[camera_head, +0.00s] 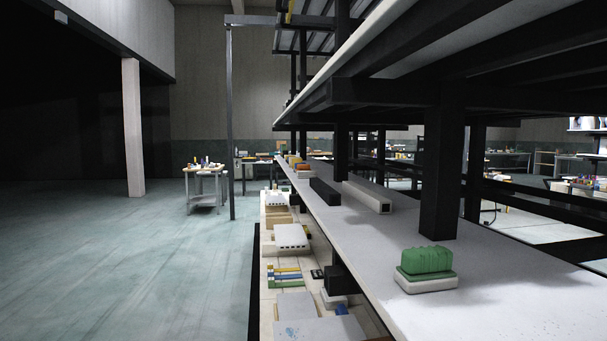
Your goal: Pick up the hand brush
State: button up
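I cannot pick out a hand brush for certain. A green, ridged, rounded block sits on a white slab with a green upper layer (427,270) at the right front of the long pale shelf (505,290). Its bristles or handle, if it has any, do not show. My gripper is not in view.
A dark post (442,170) rises behind the green piece, under an overhanging upper deck. A black block (325,192) and a pale square bar (367,196) lie farther along. The lower deck holds white slotted blocks (291,237) and coloured strips (285,275). The left floor is open.

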aim_at(298, 168)
jog(key=j+u, duration=0.3)
jog(key=i+j+u, duration=0.3)
jog(key=j, duration=0.25)
jog(key=i+j+u, duration=0.3)
jog(key=j, duration=0.2)
jog(key=i+j+u, duration=0.3)
jog(key=j, duration=0.15)
jog(key=i+j, duration=0.2)
jog(key=i, duration=0.25)
jog(key=i+j, duration=0.2)
jog(key=i, duration=0.25)
jog(key=i+l+z, duration=0.15)
jog(key=i+z, duration=0.35)
jog(key=i, duration=0.2)
jog(key=i+j+z, duration=0.15)
jog(key=i+z, duration=0.3)
jog(key=i, duration=0.3)
jog(key=i+z, duration=0.25)
jog(key=i, duration=0.2)
jog(key=i+j+z, duration=0.25)
jog(key=i, duration=0.2)
jog(key=i+j+z, duration=0.2)
jog(key=i, duration=0.25)
jog(key=i+j+z, duration=0.25)
jog(key=i, duration=0.2)
